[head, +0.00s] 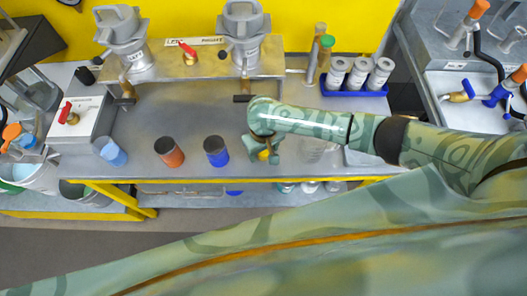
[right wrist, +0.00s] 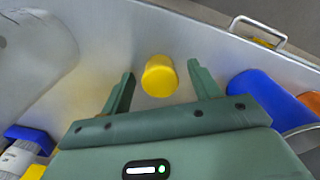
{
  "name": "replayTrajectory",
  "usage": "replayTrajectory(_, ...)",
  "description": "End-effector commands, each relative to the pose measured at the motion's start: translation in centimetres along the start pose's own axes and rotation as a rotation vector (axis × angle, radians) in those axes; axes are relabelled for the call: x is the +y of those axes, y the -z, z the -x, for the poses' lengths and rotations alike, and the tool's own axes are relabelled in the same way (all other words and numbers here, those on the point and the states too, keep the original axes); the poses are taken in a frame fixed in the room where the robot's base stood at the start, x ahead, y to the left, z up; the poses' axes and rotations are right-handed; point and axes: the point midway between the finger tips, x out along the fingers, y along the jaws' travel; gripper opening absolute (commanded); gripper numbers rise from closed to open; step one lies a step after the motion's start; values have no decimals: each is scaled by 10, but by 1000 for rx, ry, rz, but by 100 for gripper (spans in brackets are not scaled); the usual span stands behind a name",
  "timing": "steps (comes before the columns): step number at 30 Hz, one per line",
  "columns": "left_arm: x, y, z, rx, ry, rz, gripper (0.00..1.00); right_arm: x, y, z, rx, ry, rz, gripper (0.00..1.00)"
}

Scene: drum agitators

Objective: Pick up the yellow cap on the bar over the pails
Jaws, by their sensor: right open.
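The yellow cap (right wrist: 159,76) stands on a grey metal surface in the right wrist view. It lies between the fingers of my right gripper (right wrist: 160,70), with a gap on both sides, so neither finger touches it. In the head view a bit of the yellow cap (head: 263,155) shows at the fingers of my right gripper (head: 265,147), near the bench's front edge. My right gripper is open and empty. My left gripper is not in view. I cannot make out a bar over pails under the cap.
A blue container (head: 216,152) and an orange one (head: 169,153) stand left of the gripper. A blue rack (head: 352,88) with white bottles is behind my right arm. Grey clamped machines (head: 243,40) stand at the back. The bench middle (head: 180,110) is clear.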

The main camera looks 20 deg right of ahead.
Motion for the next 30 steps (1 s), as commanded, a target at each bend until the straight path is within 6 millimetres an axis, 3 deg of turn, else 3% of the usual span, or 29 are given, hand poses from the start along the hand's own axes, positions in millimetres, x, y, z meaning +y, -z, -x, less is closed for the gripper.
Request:
replayTrajectory(1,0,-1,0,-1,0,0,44,0,0,1,0,0,0,53)
replayTrajectory(5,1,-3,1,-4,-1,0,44,0,0,1,0,0,0,17)
replayTrajectory(6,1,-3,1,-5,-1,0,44,0,0,1,0,0,0,14)
replayTrajectory(14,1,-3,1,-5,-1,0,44,0,0,1,0,0,-1,14)
replayTrajectory(19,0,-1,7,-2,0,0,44,0,0,12,0,-1,-1,14)
replayTrajectory(23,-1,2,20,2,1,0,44,0,0,35,1,1,0,14)
replayTrajectory(30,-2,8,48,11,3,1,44,-44,10,90,3,3,3,14)
